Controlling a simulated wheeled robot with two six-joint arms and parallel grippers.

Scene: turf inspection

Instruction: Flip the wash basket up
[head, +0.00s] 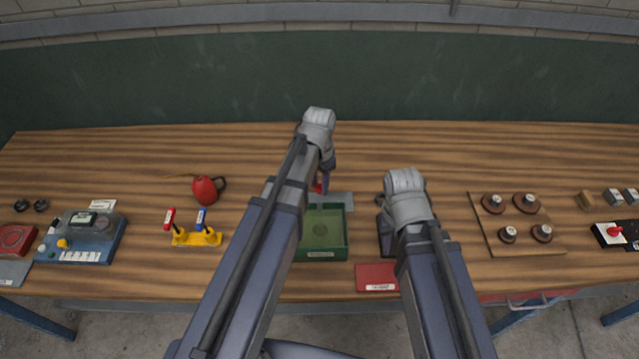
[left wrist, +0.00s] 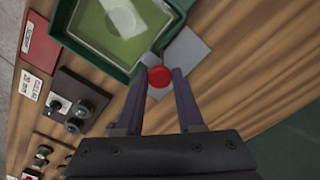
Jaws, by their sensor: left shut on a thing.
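A green open-topped box (head: 336,253), which looks like the wash basket or its tub, sits on the bench in front of my left arm. In the left wrist view the box (left wrist: 84,47) holds a paler green floor with a clear, glossy patch. A red round knob (left wrist: 160,77) stands at its edge, over a grey plate (left wrist: 190,53). My left gripper (left wrist: 160,80) is closed on the knob, one finger on each side. In the head view my left gripper (head: 323,180) is partly covered by its arm. My right gripper's fingers are hidden behind its wrist, right of the box.
A dark block with knobs (left wrist: 72,102) stands beside the box. A red labelled card (head: 376,277) lies at the front edge. A wooden board (head: 516,238) with several round weights is at right. A red can (head: 205,190) and yellow stand (head: 197,237) are at left.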

